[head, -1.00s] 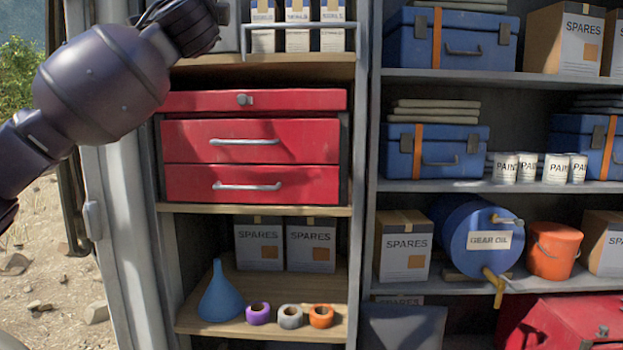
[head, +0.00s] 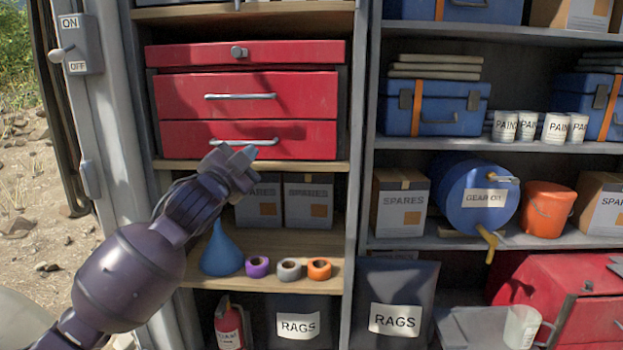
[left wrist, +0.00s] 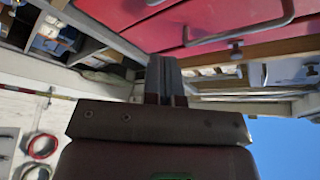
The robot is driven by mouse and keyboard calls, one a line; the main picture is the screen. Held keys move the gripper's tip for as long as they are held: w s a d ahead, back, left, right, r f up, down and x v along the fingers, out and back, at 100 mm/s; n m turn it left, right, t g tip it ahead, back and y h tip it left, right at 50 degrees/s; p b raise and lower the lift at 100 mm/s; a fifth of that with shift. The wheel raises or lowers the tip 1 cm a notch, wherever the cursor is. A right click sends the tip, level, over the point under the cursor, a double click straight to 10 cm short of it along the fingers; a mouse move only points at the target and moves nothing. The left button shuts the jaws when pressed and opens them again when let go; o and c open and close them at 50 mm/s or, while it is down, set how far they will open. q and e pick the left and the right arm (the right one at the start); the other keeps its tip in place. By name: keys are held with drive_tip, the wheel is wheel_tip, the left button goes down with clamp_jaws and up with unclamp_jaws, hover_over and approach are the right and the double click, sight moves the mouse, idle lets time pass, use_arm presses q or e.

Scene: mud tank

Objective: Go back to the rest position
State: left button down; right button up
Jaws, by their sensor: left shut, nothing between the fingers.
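My left gripper (head: 240,156) is in front of the red tool chest (head: 247,97), near the handle of its lowest drawer. It is shut and empty. I cannot tell whether it touches the handle. The chest's lid and both drawers look shut. In the left wrist view the shut fingers (left wrist: 165,80) point toward the chest (left wrist: 215,22), which shows turned on its side at the top. My left arm reaches up from the lower left in the head view. My right gripper is out of view.
Below the chest, a shelf holds spares boxes (head: 308,203), a blue funnel (head: 221,252) and tape rolls (head: 289,270). An on/off switch (head: 76,45) is on the left post. Shelves at right hold blue cases (head: 433,108), a gear oil drum (head: 477,197) and an orange bucket (head: 547,208).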

use_arm(q)
drive_tip(key=s+a+f+n+g+y, duration=0.1)
drive_tip(key=s+a+f+n, duration=0.3)
drive_tip(key=f, duration=0.6)
drive_tip(key=s+a+f+n+y, duration=0.2)
drive_tip(key=s+f, duration=0.3)
drive_tip(key=f, duration=0.5)
drive_tip(key=s+a+f+n+g+y, duration=0.1)
drive_tip(key=s+a+f+n, duration=0.3)
drive_tip(key=f, duration=0.6)
drive_tip(key=s+a+f+n+g+y, duration=0.1)
drive_tip(key=s+a+f+g+y, duration=0.1)
drive_tip(key=s+f, duration=0.8)
drive_tip(key=s+a+f+n+g+y, duration=0.2)
drive_tip(key=s+a+f+g, duration=0.1)
drive_tip(key=s+f, duration=0.8)
drive_tip(key=s, duration=0.3)
drive_tip(key=shift+s+a+f+g, duration=0.15)
drive_tip(key=shift+s+f+g, duration=0.1)
drive_tip(key=shift+s+g, duration=0.1)
